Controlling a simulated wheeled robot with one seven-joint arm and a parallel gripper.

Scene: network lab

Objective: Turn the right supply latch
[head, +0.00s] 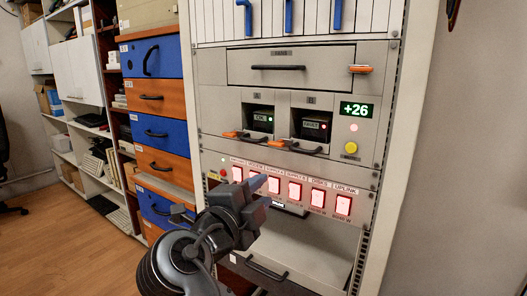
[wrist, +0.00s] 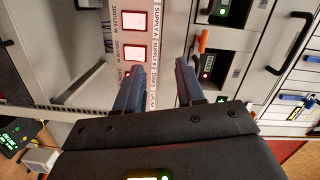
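The right supply, marked B (head: 311,125), sits in the rack with a dark window, a red light and a black handle. Its orange latch (head: 277,143) lies roughly level at its lower left. In the wrist view, which is turned sideways, an orange latch (wrist: 203,40) shows beside the bay with the red light (wrist: 208,62). My gripper (head: 265,184) is in front of the lit switch row, below the latch and apart from it in the picture. In the wrist view my gripper's fingers (wrist: 160,68) stand apart with nothing between them.
Supply A (head: 258,118) is left of B, with its own orange latch (head: 231,134). Red lit switches (head: 295,191) run below. A drawer above has another orange latch (head: 360,69). A green "+26" display (head: 356,110) and yellow button (head: 351,148) are right of B.

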